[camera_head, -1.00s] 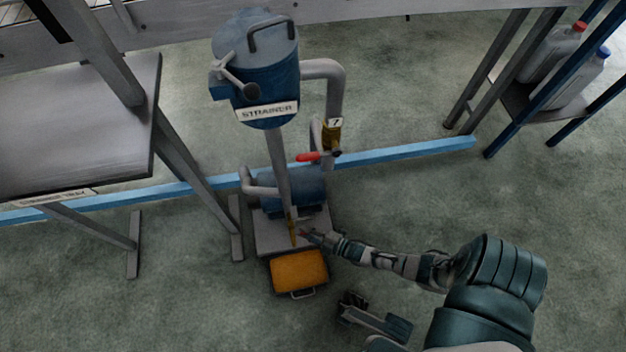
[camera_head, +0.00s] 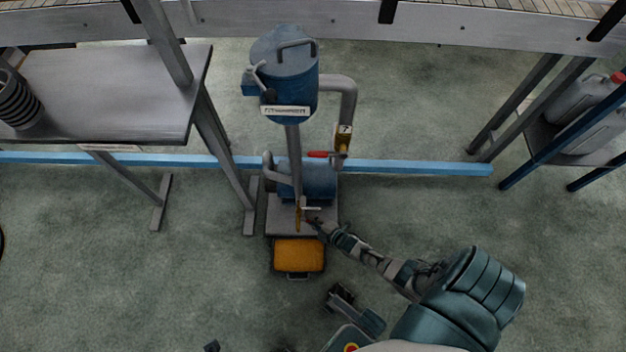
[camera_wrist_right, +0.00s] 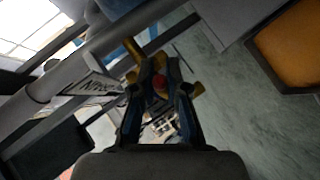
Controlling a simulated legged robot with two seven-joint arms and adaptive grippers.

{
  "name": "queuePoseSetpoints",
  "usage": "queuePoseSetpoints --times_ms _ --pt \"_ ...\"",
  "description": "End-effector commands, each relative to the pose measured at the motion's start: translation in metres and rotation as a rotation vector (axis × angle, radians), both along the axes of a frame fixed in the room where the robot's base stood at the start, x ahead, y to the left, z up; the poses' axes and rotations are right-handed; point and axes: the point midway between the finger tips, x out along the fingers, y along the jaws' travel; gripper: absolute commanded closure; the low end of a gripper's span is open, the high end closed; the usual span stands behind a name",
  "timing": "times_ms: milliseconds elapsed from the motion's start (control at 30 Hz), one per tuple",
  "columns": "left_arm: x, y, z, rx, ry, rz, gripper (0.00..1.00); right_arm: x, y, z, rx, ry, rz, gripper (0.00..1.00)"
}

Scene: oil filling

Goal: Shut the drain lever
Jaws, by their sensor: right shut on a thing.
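The blue strainer (camera_head: 290,75) stands upright on a vertical pipe, with a yellow drain pipe (camera_head: 298,216) at its foot. My right gripper (camera_head: 317,223) reaches the drain beside this pipe from the lower right. In the right wrist view, its two fingers (camera_wrist_right: 160,78) close around the red end of the drain lever (camera_wrist_right: 159,82). A white label (camera_wrist_right: 93,88) sits by the drain, beside the fingers. The fingers hide much of the lever, and its exact angle is hard to tell.
An orange tray (camera_head: 299,256) lies on the floor in front of the pump base (camera_head: 278,222). A grey table (camera_head: 105,90) stands at the left. A red-handled valve (camera_head: 343,145) is on the pipe behind.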

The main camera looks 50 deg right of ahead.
Motion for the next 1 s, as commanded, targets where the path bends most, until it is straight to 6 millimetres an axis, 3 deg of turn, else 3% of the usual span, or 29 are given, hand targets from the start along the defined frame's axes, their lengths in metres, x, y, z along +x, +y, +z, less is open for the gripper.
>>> queuePoseSetpoints --times_ms 100,133,233,667,833,1000 --pt "0.0 0.0 -0.001 0.0 0.001 0.0 1.0 -0.002 0.0 -0.002 -0.002 0.007 0.001 1.0" --pt "0.0 0.0 -0.001 0.0 0.001 0.0 1.0 -0.002 0.0 -0.002 -0.002 0.007 0.001 0.85" --pt "0.0 0.0 0.0 0.0 0.0 0.0 1.0 -0.001 0.0 -0.002 -0.001 0.006 0.0 0.61" --pt "-0.002 0.0 0.001 0.0 -0.003 0.001 1.0 -0.008 0.0 0.002 0.001 0.002 0.0 0.61" --pt "-0.002 0.0 0.001 0.0 -0.003 0.001 1.0 -0.031 0.0 0.012 0.0 0.003 0.001 0.61" --pt "-0.002 0.0 0.001 0.0 -0.003 0.001 1.0 -0.067 0.0 0.026 0.001 0.005 0.001 0.61"
